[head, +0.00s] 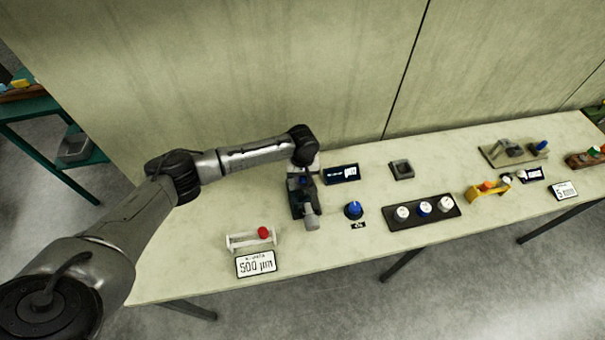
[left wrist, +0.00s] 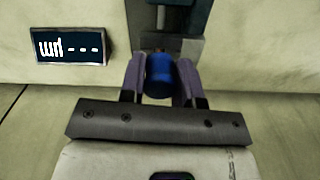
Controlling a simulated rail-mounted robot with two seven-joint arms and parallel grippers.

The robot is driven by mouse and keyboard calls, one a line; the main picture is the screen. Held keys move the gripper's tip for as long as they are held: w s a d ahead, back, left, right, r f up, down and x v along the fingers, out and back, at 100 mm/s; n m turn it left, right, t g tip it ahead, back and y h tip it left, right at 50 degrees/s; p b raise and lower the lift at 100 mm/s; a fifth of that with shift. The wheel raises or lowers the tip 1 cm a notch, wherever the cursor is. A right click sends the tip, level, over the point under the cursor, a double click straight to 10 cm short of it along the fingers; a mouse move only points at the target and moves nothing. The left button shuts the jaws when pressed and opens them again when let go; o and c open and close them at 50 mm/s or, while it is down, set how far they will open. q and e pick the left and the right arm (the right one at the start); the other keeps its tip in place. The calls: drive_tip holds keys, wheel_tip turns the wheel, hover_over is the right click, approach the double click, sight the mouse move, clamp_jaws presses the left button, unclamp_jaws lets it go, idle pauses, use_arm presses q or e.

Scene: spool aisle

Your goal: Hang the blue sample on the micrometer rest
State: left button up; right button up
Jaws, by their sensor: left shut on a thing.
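The blue sample (left wrist: 160,76) sits between the two fingers of my left gripper (left wrist: 161,84), which is shut on it. In the head view my left gripper (head: 303,178) is over the back part of the dark micrometer (head: 297,207), which has a grey barrel (head: 312,216) at its front. A bit of blue shows there, mostly hidden by the hand. In the left wrist view the micrometer's grey and dark teal parts (left wrist: 190,46) lie just beyond the sample. I cannot tell whether the sample touches the rest. My right gripper is not in view.
A display (head: 341,174) showing dashes stands right of the micrometer. A blue knob (head: 354,209) and a dark strip with three round pieces (head: 434,222) are farther right. A white rack with a red-ended piece (head: 236,241) and a 500 µm sign (head: 256,264) are front left.

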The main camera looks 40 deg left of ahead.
use_arm(q)
drive_tip(key=shift+f, duration=0.55)
drive_tip(key=o, duration=1)
drive_tip(key=shift+c, duration=0.2)
wheel_tip(320, 180, up, 14)
drive_tip(key=shift+p, duration=0.4)
drive_tip(key=shift+f, duration=0.1)
